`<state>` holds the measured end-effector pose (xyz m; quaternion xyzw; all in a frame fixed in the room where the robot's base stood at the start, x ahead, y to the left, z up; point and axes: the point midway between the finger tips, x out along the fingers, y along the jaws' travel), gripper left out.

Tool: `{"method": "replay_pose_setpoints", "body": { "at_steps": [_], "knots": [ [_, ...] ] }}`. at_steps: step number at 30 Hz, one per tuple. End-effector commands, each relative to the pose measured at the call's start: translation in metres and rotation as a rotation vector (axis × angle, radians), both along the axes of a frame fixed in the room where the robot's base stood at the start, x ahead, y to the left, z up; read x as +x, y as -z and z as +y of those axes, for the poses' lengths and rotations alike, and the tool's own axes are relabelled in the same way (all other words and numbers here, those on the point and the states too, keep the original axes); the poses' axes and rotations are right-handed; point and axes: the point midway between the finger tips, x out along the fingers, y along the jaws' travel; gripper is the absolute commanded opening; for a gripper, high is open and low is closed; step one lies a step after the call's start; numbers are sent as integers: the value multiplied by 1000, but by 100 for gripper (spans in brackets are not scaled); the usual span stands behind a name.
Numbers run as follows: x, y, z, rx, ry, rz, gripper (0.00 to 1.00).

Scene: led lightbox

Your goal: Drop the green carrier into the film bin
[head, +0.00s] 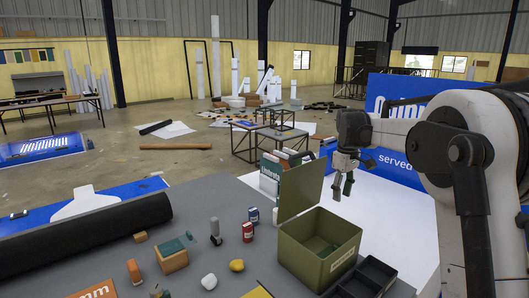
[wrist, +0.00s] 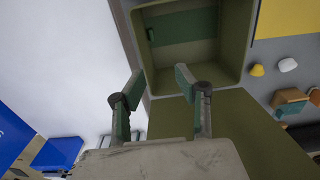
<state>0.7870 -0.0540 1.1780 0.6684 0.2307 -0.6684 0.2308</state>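The olive-green film bin (head: 307,258) stands at the front right of the grey table with its lid (head: 301,188) raised. In the wrist view the bin (wrist: 243,40) is beyond my fingertips. A flat darker green piece (wrist: 185,30), which looks like the green carrier, lies inside the bin; it shows only partly in the head view (head: 328,250). My gripper (head: 343,185) is above and behind the bin, to the right of the lid. Its fingers (wrist: 155,88) are spread, with nothing between them.
A wooden block (head: 172,262) with a green piece (head: 180,243) on top stands to the left, near a yellow lump (head: 237,265) and a white lump (head: 209,282). A black divided tray (head: 375,273) sits right of the bin. A black roll (head: 85,230) lies at the left.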

Motion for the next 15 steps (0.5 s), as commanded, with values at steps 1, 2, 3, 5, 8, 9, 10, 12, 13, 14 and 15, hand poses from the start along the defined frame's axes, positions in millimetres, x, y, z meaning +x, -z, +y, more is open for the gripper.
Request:
{"method": "replay_pose_setpoints", "body": {
  "at_steps": [1, 2, 3, 5, 8, 9, 10, 12, 13, 14, 15],
  "knots": [
    [0, -11, 0, 0, 0, 0, 32],
    [0, -16, 0, 0, 0, 0, 32],
    [0, -24, 0, 0, 0, 0, 32],
    [0, -33, 0, 0, 0, 0, 32],
    [0, -46, 0, 0, 0, 0, 32],
    [0, -51, 0, 0, 0, 0, 32],
    [0, -53, 0, 0, 0, 0, 32],
    [0, -57, 0, 0, 0, 0, 32],
    [0, -59, 0, 0, 0, 0, 32],
    [0, -60, 0, 0, 0, 0, 32],
    [0, -60, 0, 0, 0, 0, 32]
  ]
}}
